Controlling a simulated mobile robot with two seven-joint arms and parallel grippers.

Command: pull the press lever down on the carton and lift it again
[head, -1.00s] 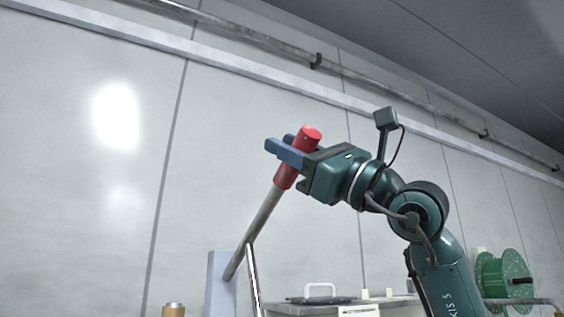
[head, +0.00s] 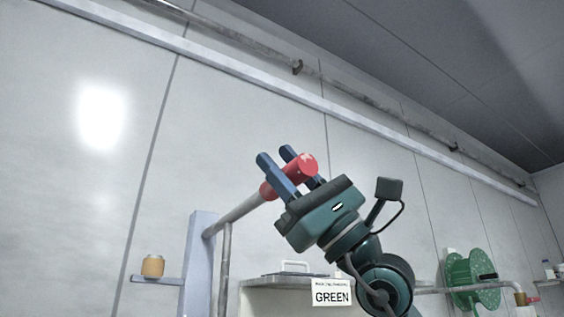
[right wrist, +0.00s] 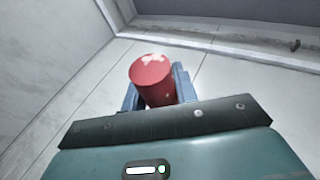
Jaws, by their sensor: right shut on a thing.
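The press lever is a grey bar (head: 235,216) with a red grip (head: 270,189) at its free end. It rises to the right from a pale upright column (head: 199,262) in the head view. My right gripper (head: 276,164) is shut on the red grip, with its blue fingers on either side. The red end of the grip also shows between the fingers in the right wrist view (right wrist: 153,80). The carton is not visible in either view. My left gripper is not in view.
A small orange-brown jar (head: 153,266) sits on a small ledge left of the column. A pale cabinet (head: 270,300) and a sign reading GREEN (head: 332,293) stand to the right. A green spool (head: 470,278) is farther right.

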